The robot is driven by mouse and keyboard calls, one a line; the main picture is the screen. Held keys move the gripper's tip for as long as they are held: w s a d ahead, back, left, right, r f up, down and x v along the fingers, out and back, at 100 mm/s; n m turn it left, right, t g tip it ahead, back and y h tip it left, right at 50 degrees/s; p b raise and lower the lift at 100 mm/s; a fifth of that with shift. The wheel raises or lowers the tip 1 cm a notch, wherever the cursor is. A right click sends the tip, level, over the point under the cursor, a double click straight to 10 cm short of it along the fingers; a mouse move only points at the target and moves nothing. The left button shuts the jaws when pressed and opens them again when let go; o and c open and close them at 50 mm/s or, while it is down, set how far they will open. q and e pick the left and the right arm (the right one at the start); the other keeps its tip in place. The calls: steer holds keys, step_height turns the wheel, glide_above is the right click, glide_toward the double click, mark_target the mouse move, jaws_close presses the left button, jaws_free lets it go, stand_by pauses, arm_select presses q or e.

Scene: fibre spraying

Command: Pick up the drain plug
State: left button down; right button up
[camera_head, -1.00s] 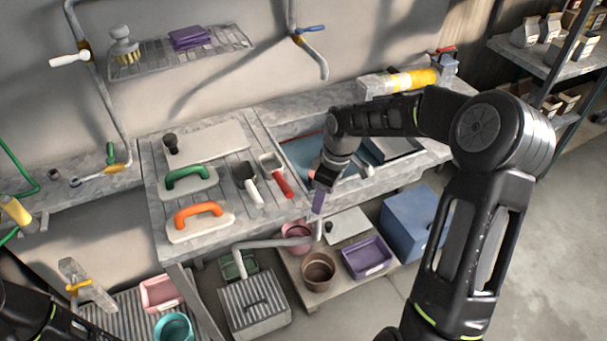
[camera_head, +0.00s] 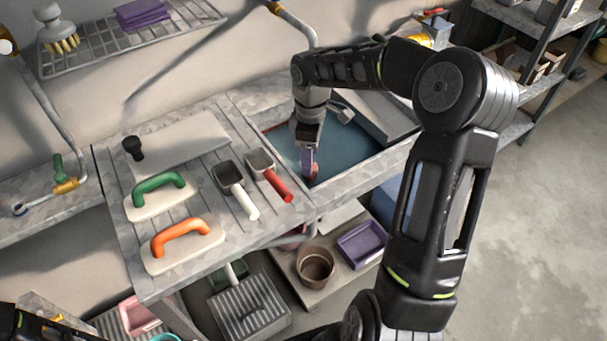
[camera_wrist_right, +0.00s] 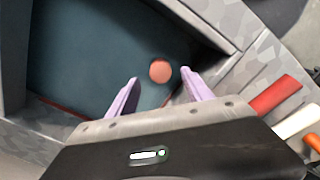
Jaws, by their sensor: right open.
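The drain plug, a round salmon-pink disc (camera_wrist_right: 160,71), lies in the blue water of the sink (camera_head: 345,150). In the right wrist view it sits between the two lilac fingertips, with clear gaps on both sides. In the head view a reddish patch beside the fingers (camera_head: 314,170) seems to be the plug, mostly hidden by them. My right gripper (camera_head: 306,162) points down into the sink's near left corner, open and empty. Its height above the plug cannot be told. Only a dark part of my left arm shows at the lower left; its gripper is out of view.
Left of the sink, the bench holds a white-handled scoop (camera_head: 236,188), a red-handled scoop (camera_head: 269,175), green-handled (camera_head: 158,197) and orange-handled (camera_head: 183,246) floats. The sink's grey rim (camera_wrist_right: 215,25) runs close by the fingers. A brown pot (camera_head: 314,267) stands below.

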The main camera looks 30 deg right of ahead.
steer(key=shift+s+r, duration=0.15)
steer(key=shift+s, duration=0.05)
steer(key=shift+w+f, duration=0.1)
steer(key=shift+f, duration=1.25)
step_height(320, 180, down, 5)
steer(key=shift+f+p, duration=0.15)
steer(key=shift+p, duration=0.45)
steer(key=shift+c, duration=0.5)
jaws_close()
